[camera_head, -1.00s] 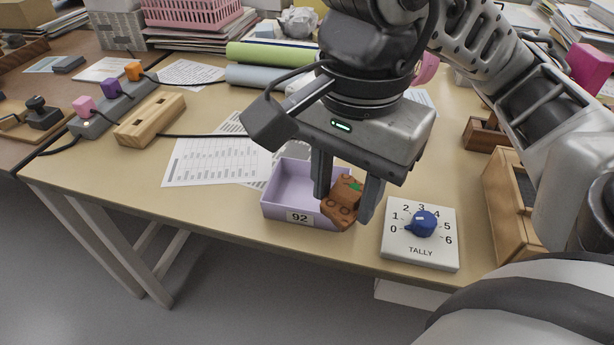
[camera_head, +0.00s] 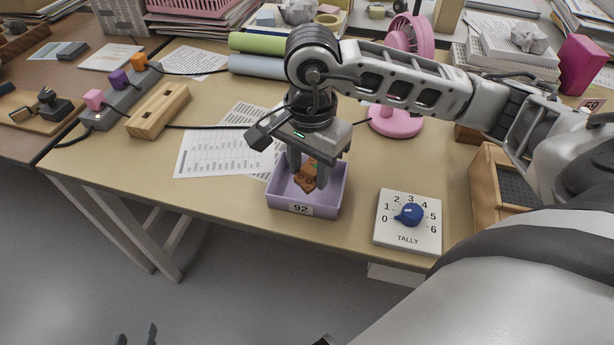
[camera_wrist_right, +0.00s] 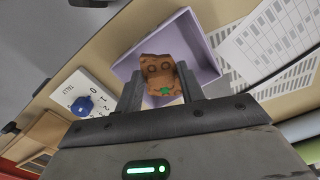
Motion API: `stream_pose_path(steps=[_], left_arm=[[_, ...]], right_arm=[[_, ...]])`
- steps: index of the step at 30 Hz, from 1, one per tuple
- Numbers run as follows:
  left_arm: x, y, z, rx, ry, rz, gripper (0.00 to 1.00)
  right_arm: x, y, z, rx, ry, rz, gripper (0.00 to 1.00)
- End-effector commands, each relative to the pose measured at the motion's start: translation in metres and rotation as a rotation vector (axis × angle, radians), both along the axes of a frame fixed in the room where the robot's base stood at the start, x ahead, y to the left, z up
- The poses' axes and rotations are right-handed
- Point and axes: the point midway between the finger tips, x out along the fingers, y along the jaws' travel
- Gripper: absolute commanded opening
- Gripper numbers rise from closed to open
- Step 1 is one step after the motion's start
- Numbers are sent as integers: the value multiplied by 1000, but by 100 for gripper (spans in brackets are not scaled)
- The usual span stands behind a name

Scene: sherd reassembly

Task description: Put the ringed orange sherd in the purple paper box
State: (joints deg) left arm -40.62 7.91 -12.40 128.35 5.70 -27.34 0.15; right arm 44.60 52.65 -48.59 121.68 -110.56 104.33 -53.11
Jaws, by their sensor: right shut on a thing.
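The ringed orange sherd (camera_head: 308,178) is a brown-orange piece with dark ring marks and a green patch. It also shows in the right wrist view (camera_wrist_right: 160,69). My right gripper (camera_head: 305,168) points down and is shut on it. The sherd is over or inside the opening of the purple paper box (camera_head: 301,209), labelled 92; I cannot tell whether it touches the bottom. The box also shows in the right wrist view (camera_wrist_right: 203,49). My left gripper (camera_head: 136,337) shows only its fingertips at the bottom edge, apart and empty.
A white tally dial with a blue knob (camera_head: 409,224) stands right of the box. Printed sheets (camera_head: 215,155) lie left and behind. A pink fan (camera_head: 397,120) and a wooden box (camera_head: 490,188) are to the right. The table's front edge is close before the box.

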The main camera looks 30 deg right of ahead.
Motion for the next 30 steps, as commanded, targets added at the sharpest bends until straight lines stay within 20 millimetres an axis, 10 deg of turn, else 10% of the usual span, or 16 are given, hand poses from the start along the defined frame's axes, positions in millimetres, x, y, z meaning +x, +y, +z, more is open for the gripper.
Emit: stream_pose_path(steps=[23, 24, 25, 30], left_arm=[[0, 0, -4, 0, -11, -2, 36], [0, 0, -2, 1, -10, -3, 36], [0, 0, -2, 1, -9, -3, 36], [0, -1, -2, 1, -10, -4, 36]], right_arm=[[9, -3, -47, -1, 0, 0, 16], [9, -3, -45, -1, 0, 0, 47], [9, -3, -45, -1, 0, 0, 55], [9, -3, -44, -1, 0, -1, 60]])
